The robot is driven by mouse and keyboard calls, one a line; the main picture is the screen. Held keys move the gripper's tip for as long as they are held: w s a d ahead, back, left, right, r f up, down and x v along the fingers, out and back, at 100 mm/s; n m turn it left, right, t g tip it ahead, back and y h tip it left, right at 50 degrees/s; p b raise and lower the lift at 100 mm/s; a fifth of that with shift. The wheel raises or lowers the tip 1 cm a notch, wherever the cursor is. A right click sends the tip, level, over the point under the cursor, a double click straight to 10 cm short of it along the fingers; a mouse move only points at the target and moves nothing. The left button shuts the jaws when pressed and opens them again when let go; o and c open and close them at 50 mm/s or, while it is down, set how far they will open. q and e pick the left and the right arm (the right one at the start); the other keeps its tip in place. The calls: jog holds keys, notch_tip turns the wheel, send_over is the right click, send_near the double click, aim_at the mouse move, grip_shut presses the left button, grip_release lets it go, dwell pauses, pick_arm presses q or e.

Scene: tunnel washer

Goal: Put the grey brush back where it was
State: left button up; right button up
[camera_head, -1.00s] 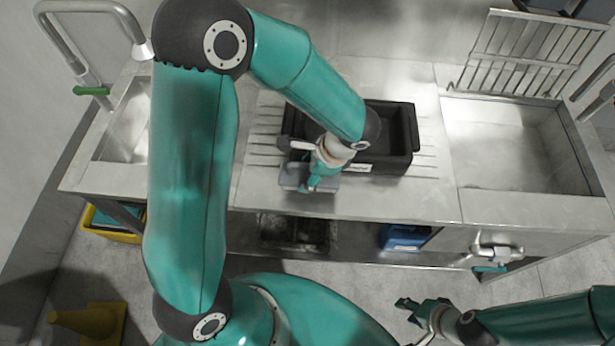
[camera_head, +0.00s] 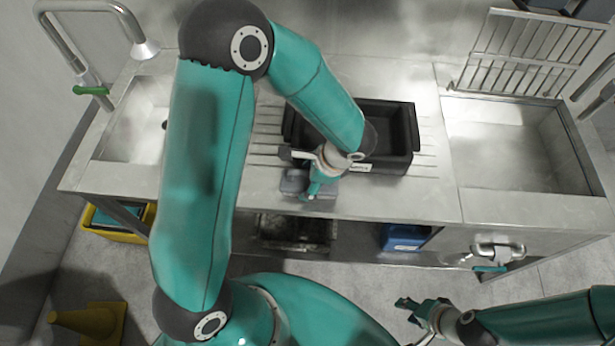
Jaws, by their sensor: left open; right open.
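A grey block-like thing, which looks like the grey brush (camera_head: 294,182), is on the steel drainer near its front edge, just in front of the black crate. My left gripper (camera_head: 312,188) is open right at it and hides part of it. I cannot tell whether the fingers touch it. My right gripper (camera_head: 411,308) is open and empty, low at the bottom right, in front of the counter and well away from the brush.
The black crate (camera_head: 402,135) stands on the ribbed drainer between the left sink (camera_head: 130,130) and the right basin (camera_head: 515,150). A steel rack (camera_head: 520,50) stands behind. A blue container (camera_head: 403,237) sits on the lower shelf.

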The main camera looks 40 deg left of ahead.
pick_arm(q)
jog(key=v, duration=1.2)
jog(key=shift+b, duration=0.35)
